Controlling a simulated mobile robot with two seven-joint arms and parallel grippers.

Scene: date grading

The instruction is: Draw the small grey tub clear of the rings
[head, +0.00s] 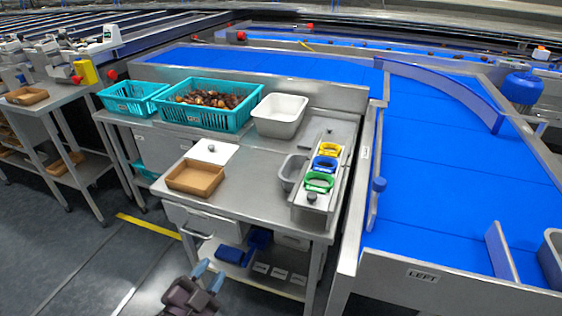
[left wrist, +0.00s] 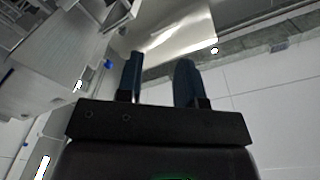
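The small grey tub (head: 291,171) stands on the steel table, close against the left side of a narrow metal rack (head: 306,200). I cannot tell whether they touch. On the rack sit a yellow ring (head: 330,149), a blue ring (head: 325,163) and a green ring (head: 319,182), in a row just right of the tub. My left gripper (head: 208,276) is low in front of the table, well away from the tub. Its two blue fingers stand apart with nothing between them in the left wrist view (left wrist: 160,82). My right gripper is not in view.
On the table (head: 247,189) are a brown tray (head: 195,178), a white card (head: 212,151) with a small dark object, a larger white tub (head: 280,115) and teal crates (head: 207,115), one holding dates. A blue conveyor (head: 450,185) runs on the right. The table's middle is clear.

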